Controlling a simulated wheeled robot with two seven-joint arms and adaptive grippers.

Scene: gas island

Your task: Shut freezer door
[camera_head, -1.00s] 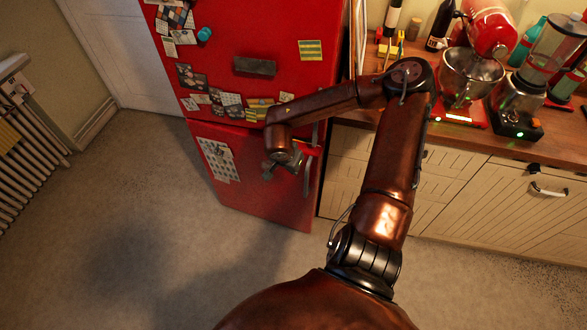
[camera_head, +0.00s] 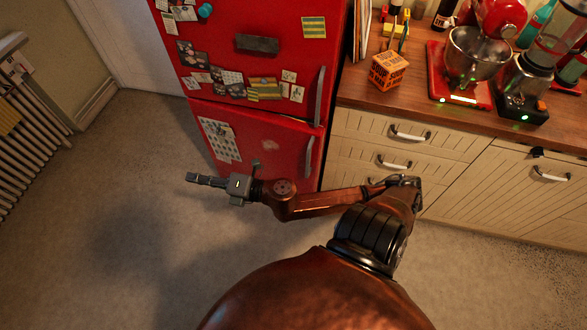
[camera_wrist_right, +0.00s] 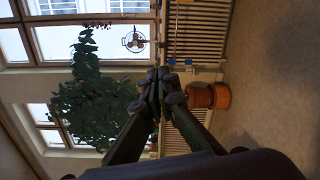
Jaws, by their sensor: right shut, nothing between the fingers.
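The freezer door (camera_head: 262,148) is the lower red door of the fridge in the head view. It looks flush under the red upper door (camera_head: 285,60); I cannot tell whether a thin gap is left. Its grey handle (camera_head: 308,157) is at its right edge. My right arm hides its lower part. My right gripper (camera_head: 192,179) is shut and empty, pointing left in front of the freezer door and apart from its handle. In the right wrist view its fingertips (camera_wrist_right: 160,76) are together with nothing between them. My left gripper is in neither view.
A wooden counter (camera_head: 420,112) with drawers below stands right of the fridge, holding an orange box (camera_head: 388,70), a red mixer (camera_head: 497,20) and a blender (camera_head: 525,88). A radiator (camera_head: 35,135) is at left. The floor (camera_head: 110,230) between is clear.

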